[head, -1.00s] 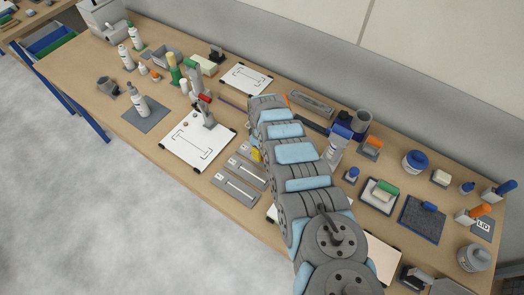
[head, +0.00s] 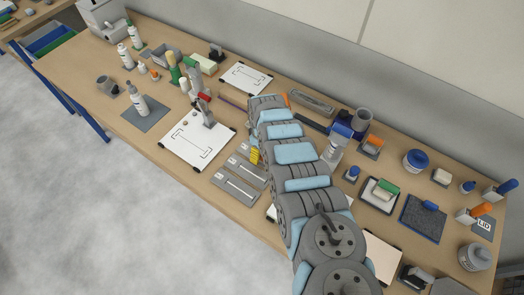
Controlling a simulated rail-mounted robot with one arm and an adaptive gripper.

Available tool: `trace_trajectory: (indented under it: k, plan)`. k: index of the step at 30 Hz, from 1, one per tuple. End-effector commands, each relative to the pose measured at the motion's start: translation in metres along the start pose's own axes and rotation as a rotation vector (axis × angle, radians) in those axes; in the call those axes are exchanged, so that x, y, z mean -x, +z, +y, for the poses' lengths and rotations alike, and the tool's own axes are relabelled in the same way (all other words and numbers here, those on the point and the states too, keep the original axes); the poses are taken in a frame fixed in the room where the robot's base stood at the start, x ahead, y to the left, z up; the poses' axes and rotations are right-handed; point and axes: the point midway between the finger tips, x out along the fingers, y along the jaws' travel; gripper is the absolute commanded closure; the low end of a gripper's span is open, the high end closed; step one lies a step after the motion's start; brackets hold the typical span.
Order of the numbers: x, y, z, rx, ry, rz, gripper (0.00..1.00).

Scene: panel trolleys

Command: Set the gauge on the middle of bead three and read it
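Grey plates with pale bead strips lie at the front edge of the bench in the head view. The front plate (head: 222,182) and the one behind it (head: 262,181) show their strips. A third grey piece farther back (head: 243,149) is partly covered by my arm. A small yellow thing (head: 254,155), perhaps the gauge, shows beside my arm above the plates' right end. Whether it touches a plate or is held, I cannot tell. My gripper is hidden behind my arm. No bead numbers or gauge reading can be made out.
A white board (head: 190,155) with a drawn outline lies left of the plates, with a grey and red tool (head: 207,115) at its back corner. A bottle (head: 139,103) stands on a grey mat farther left. Tubs and trowels crowd the bench's right side.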

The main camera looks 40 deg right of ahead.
Motion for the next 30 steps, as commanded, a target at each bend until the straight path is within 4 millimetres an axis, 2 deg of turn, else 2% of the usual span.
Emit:
trace_trajectory:
  k: [5, 30]
  plan:
    - [0.004, 0.0, 0.0, 0.0, 0.0, 0.0, 0.22]
    - [0.058, 0.001, -0.001, 0.001, -0.002, -0.002, 0.22]
